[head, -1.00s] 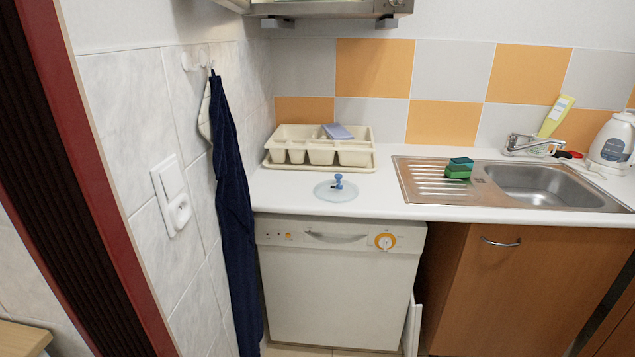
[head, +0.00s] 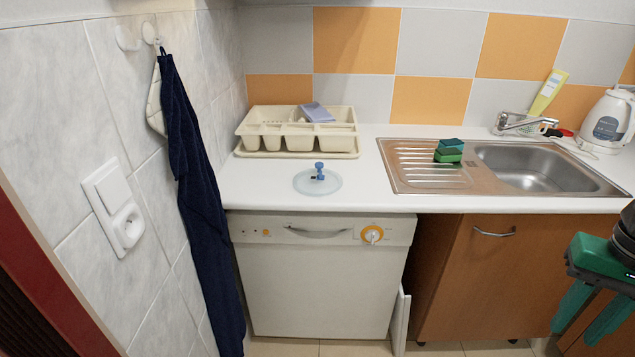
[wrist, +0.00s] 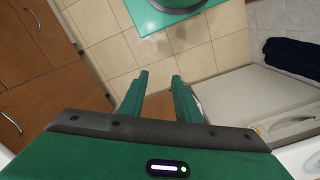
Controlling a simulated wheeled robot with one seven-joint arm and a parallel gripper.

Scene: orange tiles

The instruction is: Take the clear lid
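The clear lid (head: 304,183) lies flat on the white counter, above the dishwasher and in front of the dish rack. It is a round see-through disc with a blue knob (head: 319,171) standing up in its middle. My gripper (head: 587,318) is at the right edge of the head view, in front of the wooden cabinet, below counter height and well to the right of the lid. In the wrist view my gripper (wrist: 160,80) has its two green fingers apart with nothing between them. The lid does not show in the wrist view.
A cream dish rack (head: 297,140) stands behind the lid. The steel sink (head: 530,167), with sponges (head: 449,151) on its drainboard, and a white kettle (head: 607,118) are to the right. A dark blue cloth (head: 200,190) hangs at left. The counter around the lid is clear.

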